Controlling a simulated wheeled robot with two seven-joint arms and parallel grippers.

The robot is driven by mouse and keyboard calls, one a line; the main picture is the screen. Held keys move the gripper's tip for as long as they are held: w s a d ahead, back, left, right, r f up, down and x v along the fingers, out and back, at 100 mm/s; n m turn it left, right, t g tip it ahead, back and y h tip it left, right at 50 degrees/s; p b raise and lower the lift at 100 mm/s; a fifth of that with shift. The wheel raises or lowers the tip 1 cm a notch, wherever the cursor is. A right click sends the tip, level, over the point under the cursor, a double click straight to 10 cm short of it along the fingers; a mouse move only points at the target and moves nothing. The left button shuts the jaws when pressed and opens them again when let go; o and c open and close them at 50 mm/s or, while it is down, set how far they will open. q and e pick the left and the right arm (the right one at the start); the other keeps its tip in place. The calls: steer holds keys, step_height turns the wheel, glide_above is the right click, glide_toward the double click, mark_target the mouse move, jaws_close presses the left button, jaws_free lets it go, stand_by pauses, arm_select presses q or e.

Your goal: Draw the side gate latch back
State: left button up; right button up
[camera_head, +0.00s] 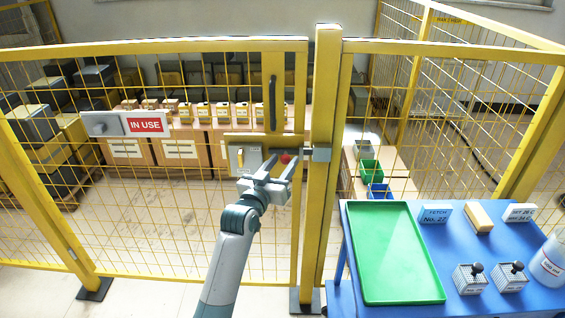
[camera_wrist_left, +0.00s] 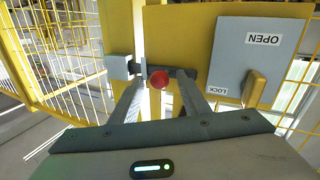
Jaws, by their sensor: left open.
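The side gate (camera_head: 150,50) is a yellow mesh gate and stands closed against its post (camera_head: 323,100). Its latch is a dark horizontal bolt (camera_wrist_left: 183,72) with a red knob (camera_wrist_left: 159,80), also visible in the head view (camera_head: 285,158). The bolt reaches across the gap toward a grey keeper block (camera_wrist_left: 118,67) on the post, also in the head view (camera_head: 321,152). My left gripper (camera_head: 280,164) is open at the latch. In the wrist view its fingers (camera_wrist_left: 158,92) stand either side of the red knob, with visible gaps. My right gripper is not in view.
A grey lock plate (camera_head: 244,160) marked OPEN and LOCK, with a yellow handle (camera_wrist_left: 255,88), sits beside the latch. A dark vertical pull handle (camera_head: 272,102) is above. A blue table (camera_head: 465,245) with a green tray (camera_head: 393,297) stands at the right. An IN USE sign (camera_head: 146,125) hangs left.

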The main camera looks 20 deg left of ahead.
mark_target(268, 152)
arm_select(q)
steer(key=shift+w, duration=0.15)
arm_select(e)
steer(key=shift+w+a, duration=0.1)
arm_select(q)
steer(key=c, duration=1.1)
jaws_close()
steer(key=a, duration=0.2)
steer(key=s+a+p, duration=0.1)
steer(key=a, duration=0.1)
steer(key=a+p, duration=0.1)
steer(key=a, duration=0.1)
steer(key=shift+s, duration=0.4)
steer(key=o, duration=0.9)
jaws_free()
steer(key=shift+a, duration=0.1)
steer(key=shift+c, duration=0.2)
steer(key=shift+o, duration=1.2)
steer(key=shift+a, duration=0.1)
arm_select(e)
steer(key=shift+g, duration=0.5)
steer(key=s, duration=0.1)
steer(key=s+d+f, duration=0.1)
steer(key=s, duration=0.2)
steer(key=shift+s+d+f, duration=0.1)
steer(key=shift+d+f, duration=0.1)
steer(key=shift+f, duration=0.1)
